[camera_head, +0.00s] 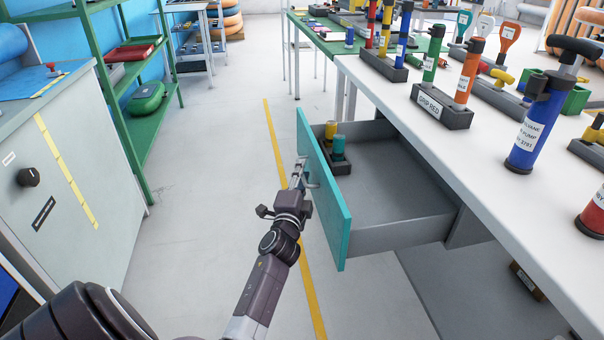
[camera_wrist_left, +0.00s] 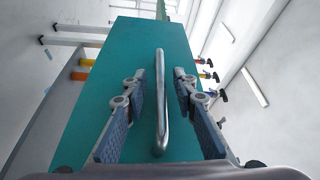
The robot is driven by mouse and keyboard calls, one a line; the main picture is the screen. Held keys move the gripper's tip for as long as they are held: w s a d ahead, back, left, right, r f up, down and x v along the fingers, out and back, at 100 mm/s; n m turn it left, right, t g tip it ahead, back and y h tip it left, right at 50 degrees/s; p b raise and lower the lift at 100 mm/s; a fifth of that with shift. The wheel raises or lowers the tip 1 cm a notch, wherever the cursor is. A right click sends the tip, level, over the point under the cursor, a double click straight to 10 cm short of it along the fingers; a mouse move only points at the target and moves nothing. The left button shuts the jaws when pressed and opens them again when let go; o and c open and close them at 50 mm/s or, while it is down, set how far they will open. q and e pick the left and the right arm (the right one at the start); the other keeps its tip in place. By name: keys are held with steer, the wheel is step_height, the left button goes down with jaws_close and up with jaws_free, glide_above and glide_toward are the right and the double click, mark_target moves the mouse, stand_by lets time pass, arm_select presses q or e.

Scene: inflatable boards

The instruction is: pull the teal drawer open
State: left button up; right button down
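The teal drawer (camera_head: 323,195) stands pulled well out from under the white workbench, and its grey inside shows. A dark holder with a yellow and a teal cylinder (camera_head: 338,147) is in its far front corner. My left gripper (camera_head: 300,172) is at the outer face of the drawer front. In the left wrist view, the metal bar handle (camera_wrist_left: 161,110) runs between the two fingers of the left gripper (camera_wrist_left: 159,80), on the teal front (camera_wrist_left: 110,70). The fingers are apart, with a gap visible on each side of the bar. My right gripper is not in view.
The white workbench (camera_head: 400,95) carries several hand pumps (camera_head: 535,125) in labelled holders. A grey cabinet (camera_head: 60,170) and green shelf (camera_head: 165,95) stand at the left. The floor between, with a yellow line (camera_head: 278,140), is clear.

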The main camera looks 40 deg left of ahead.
arm_select(q)
steer(key=r+v, duration=0.1)
steer(key=v, duration=1.1)
steer(key=shift+f, duration=0.5)
